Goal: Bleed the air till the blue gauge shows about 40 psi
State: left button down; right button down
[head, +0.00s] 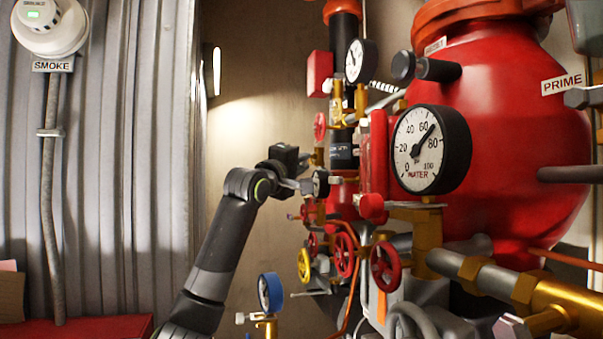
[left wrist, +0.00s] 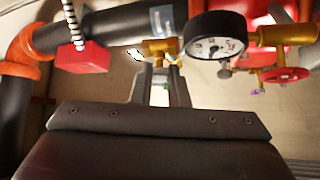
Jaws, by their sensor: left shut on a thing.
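The blue-rimmed gauge (head: 270,293) stands low in the head view on a brass fitting. Its face is turned away to the left and I cannot read its needle. My left gripper (head: 306,186) reaches in from the left to the pipework beside a small dark gauge (head: 321,183). In the left wrist view the fingers (left wrist: 160,88) are shut on a small pale part just below a brass fitting (left wrist: 160,47). The fingers mostly hide that part. A white-faced gauge (left wrist: 217,45) is right of the fitting. My right gripper is not in view.
The large WATER gauge (head: 430,149) reads between 60 and 80. Red and yellow handwheels crowd the pipes, with a red wheel (head: 386,263) and a yellow one (head: 304,265). A red vessel (head: 500,130) fills the right. Space left of my arm is open before the corrugated wall.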

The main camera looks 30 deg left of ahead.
pick_arm(q)
jog(key=shift+w+a+f+m+t+h+b, duration=0.15)
jog(key=shift+f+m+t+h+b, duration=0.4)
jog(key=shift+m, duration=0.45)
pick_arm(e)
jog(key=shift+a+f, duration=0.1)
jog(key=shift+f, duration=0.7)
pick_arm(q)
jog(key=shift+r, duration=0.1)
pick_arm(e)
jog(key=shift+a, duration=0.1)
pick_arm(q)
jog(key=c, duration=1.4)
grip_release()
